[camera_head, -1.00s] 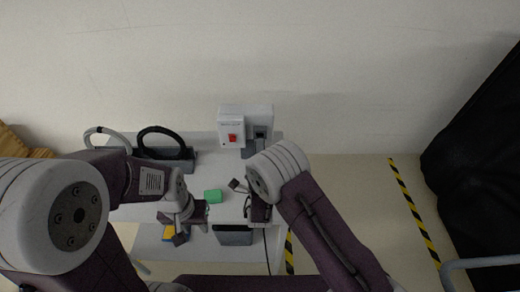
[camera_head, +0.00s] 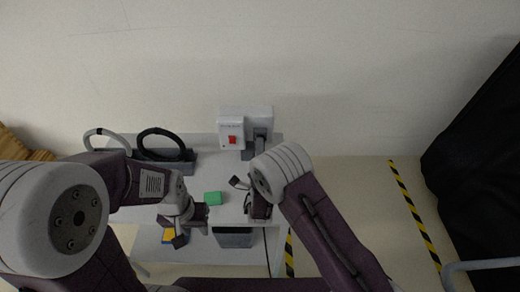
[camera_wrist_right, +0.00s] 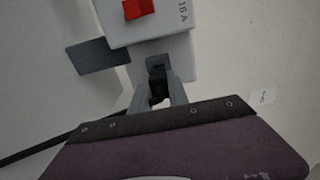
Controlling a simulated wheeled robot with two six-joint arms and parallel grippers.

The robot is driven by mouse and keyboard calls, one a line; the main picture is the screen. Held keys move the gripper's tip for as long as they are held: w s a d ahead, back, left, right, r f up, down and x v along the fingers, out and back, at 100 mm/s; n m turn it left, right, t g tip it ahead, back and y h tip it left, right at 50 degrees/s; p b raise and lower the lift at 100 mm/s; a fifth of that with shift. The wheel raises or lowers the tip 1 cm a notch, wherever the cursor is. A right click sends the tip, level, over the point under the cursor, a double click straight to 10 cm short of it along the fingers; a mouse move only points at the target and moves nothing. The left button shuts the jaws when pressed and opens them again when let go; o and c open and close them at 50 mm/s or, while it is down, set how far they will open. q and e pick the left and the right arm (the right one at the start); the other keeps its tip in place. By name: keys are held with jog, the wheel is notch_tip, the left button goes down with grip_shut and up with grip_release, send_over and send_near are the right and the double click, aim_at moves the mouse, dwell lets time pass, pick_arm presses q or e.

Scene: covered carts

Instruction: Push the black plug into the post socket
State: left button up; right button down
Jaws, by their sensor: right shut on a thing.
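The post socket is on a white box (camera_head: 232,127) with a red switch (camera_head: 232,140), at the back of the cart. In the right wrist view the box (camera_wrist_right: 165,28) fills the top and its socket face (camera_wrist_right: 178,58) is just ahead of the fingers. My right gripper (camera_wrist_right: 158,92) is shut on the black plug (camera_wrist_right: 158,88). The plug is at the socket opening; how deep it sits is hidden by the fingers. In the head view my right gripper (camera_head: 260,143) is partly hidden by its own wrist. My left gripper (camera_head: 203,213) hangs over the cart's front left, apart from the box; its fingers are unclear.
A green block (camera_head: 213,198) lies on the cart top (camera_head: 225,178). A grey holder (camera_head: 187,161) with a black loop (camera_head: 160,132) and a grey loop (camera_head: 100,131) stands at the back left. A dark cable (camera_wrist_right: 35,150) runs left in the wrist view.

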jog(key=shift+w, duration=0.85)
jog(key=c, duration=1.2)
grip_release()
jog(key=shift+s+f, duration=0.1)
jog(key=shift+s, duration=0.3)
jog(key=s+b, duration=0.1)
jog(key=s, duration=0.7)
jog(key=shift+s+b, duration=0.15)
jog(key=shift+b, duration=0.2)
